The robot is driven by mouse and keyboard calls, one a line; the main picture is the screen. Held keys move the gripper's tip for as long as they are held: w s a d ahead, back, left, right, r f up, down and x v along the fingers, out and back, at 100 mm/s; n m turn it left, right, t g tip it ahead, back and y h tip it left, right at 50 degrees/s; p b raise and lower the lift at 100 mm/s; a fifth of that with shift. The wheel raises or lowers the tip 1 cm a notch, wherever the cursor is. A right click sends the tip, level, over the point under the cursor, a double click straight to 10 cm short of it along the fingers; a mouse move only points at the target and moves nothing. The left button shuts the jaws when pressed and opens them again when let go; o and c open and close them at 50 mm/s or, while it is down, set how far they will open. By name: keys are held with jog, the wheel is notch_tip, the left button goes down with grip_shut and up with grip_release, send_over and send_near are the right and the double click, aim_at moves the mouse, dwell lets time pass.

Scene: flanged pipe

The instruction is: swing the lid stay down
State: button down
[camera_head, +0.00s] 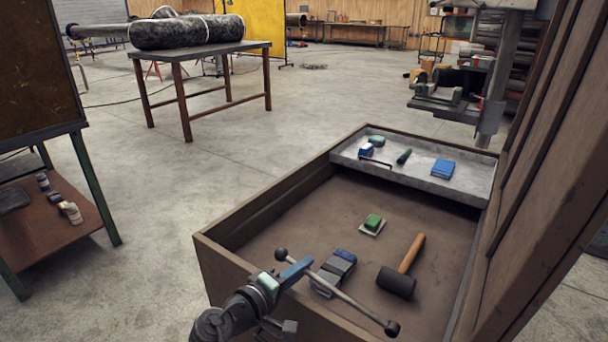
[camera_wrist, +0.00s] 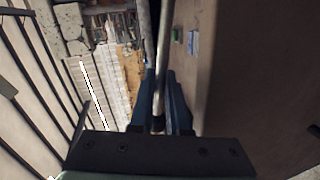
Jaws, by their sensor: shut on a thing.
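The lid stay (camera_head: 350,299) is a thin grey rod with a dark knob at each end. It slants across the near part of an open wooden chest (camera_head: 222,262), one knob at upper left and the other at lower right near the front wall. My gripper (camera_head: 298,268) comes from the lower left, its blue fingers shut on the rod close to the upper-left knob. In the wrist view the rod (camera_wrist: 163,50) runs up from between the blue fingers. The brown lid (camera_head: 545,190) stands raised along the chest's right side. Whether the rod's lower end is fixed is unclear.
In the chest lie a mallet (camera_head: 398,281), a grey and blue block (camera_head: 335,272) below the rod, and a green block (camera_head: 373,222) on a pale pad. A grey tray (camera_head: 419,177) with small items sits at the far end. Open floor lies left.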

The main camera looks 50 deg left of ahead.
jog(key=shift+f, duration=0.2)
jog(key=c, duration=0.9)
grip_release()
jog(key=shift+d, duration=0.1)
jog(key=shift+s+f, duration=0.1)
